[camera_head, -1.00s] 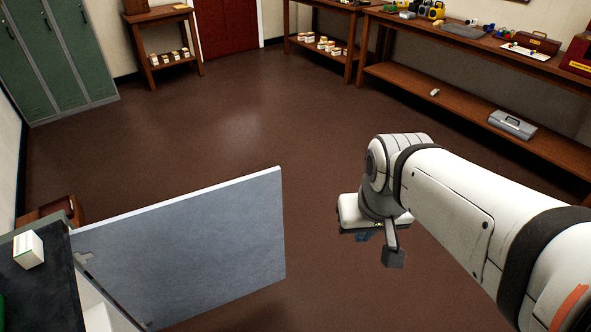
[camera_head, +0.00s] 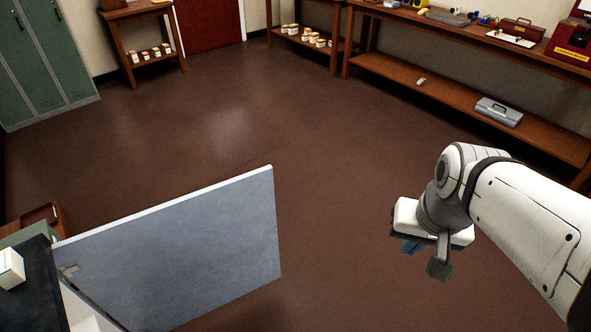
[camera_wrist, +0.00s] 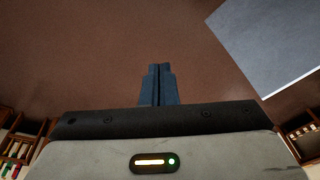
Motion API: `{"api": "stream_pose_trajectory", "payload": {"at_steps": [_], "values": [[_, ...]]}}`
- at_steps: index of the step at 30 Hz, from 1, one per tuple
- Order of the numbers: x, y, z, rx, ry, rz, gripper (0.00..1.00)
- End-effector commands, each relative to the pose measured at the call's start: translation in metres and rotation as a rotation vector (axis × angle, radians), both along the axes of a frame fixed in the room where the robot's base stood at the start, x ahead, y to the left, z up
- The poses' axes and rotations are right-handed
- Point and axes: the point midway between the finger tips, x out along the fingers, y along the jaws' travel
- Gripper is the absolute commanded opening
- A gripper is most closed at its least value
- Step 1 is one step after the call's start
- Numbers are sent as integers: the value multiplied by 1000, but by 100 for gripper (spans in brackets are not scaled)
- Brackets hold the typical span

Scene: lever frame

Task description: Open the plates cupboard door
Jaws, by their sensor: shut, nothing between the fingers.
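The grey cupboard door (camera_head: 185,250) stands swung wide open at the lower left of the head view, with a hinge (camera_head: 69,270) at its left edge by the cabinet. Part of the door also shows at the upper right of the wrist view (camera_wrist: 275,40). My gripper (camera_head: 412,246) is to the right of the door, apart from it, over bare floor. In the wrist view its blue fingers (camera_wrist: 158,84) are together with nothing between them. The cupboard's inside is mostly out of view, and no handle shows on the visible door face.
A dark countertop (camera_head: 42,290) with a small white box (camera_head: 10,268) is at the lower left. Green lockers (camera_head: 42,60) and wooden benches (camera_head: 470,95) line the far walls. The brown floor (camera_head: 330,160) between is clear.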

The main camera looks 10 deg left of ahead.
Motion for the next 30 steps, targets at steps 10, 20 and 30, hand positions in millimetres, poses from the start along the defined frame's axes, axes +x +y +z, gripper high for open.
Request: {"api": "stream_pose_trajectory", "payload": {"at_steps": [10,20,30], "values": [[-7,105,-159,481,704,-843,0],[59,182,-267,683,1641,-1774,0],[134,183,-351,-604,-2083,2021,0]]}}
